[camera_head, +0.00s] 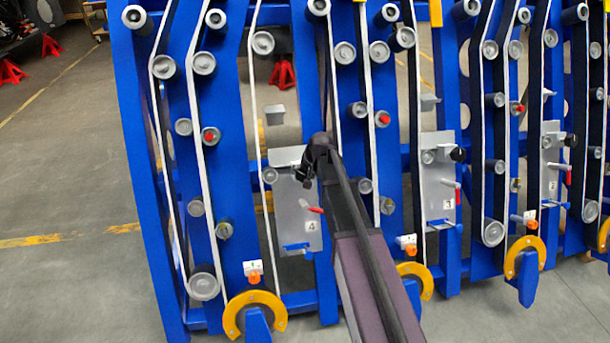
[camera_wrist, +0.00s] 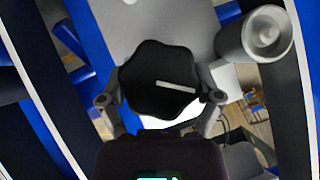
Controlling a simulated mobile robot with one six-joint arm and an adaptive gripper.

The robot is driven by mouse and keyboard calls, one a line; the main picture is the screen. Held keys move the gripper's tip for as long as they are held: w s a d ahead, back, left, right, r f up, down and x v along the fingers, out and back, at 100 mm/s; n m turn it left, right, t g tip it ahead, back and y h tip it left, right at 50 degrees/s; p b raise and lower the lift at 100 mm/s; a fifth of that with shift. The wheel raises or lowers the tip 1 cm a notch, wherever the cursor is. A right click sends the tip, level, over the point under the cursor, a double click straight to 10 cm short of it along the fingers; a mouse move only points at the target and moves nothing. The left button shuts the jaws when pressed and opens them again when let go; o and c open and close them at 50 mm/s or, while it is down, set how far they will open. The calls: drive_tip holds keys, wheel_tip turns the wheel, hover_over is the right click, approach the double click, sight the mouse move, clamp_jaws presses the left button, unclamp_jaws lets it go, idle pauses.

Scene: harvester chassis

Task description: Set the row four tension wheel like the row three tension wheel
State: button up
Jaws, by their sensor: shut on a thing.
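The row four tension wheel (camera_wrist: 148,82) is a black lobed knob in the wrist view, with a white line from near its middle toward the right, slightly downward. My gripper (camera_wrist: 160,98) has a finger on each side of the wheel and is shut on it. In the head view my gripper (camera_head: 308,168) is at the upper right of the grey plate marked 4 (camera_head: 290,205), and my arm hides the wheel. The row three tension wheel (camera_head: 458,154) is a black knob at the upper right of the neighbouring grey plate (camera_head: 436,185); its mark is too small to read.
A grey roller (camera_wrist: 262,35) stands close at the upper right of my gripper in the wrist view. A red-handled lever (camera_head: 315,210) sits below it on the plate. Blue uprights (camera_head: 150,190), white belts and several rollers surround the plates. Open floor (camera_head: 60,190) lies at left.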

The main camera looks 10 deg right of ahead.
drive_tip(key=m+y+b, duration=0.1)
drive_tip(key=m+t+y+b, duration=0.1)
drive_tip(key=m, duration=0.1)
drive_tip(key=m+y+b, duration=0.1)
drive_tip(key=shift+s+d+f+m+t+y, duration=0.1)
drive_tip(key=shift+f+m+t+y, duration=0.2)
drive_tip(key=shift+y, duration=0.1)
drive_tip(key=m+t+y+b, duration=0.1)
drive_tip(key=m+b, duration=0.1)
drive_tip(key=shift+r+b, duration=0.1)
drive_tip(key=shift+b, duration=0.2)
drive_tip(key=shift+r+m+t+y+b, duration=0.1)
drive_tip(key=shift+m+t+y+b, duration=0.35)
drive_tip(key=shift+m, duration=0.25)
drive_tip(key=o, duration=0.9)
drive_tip(key=shift+r, duration=0.15)
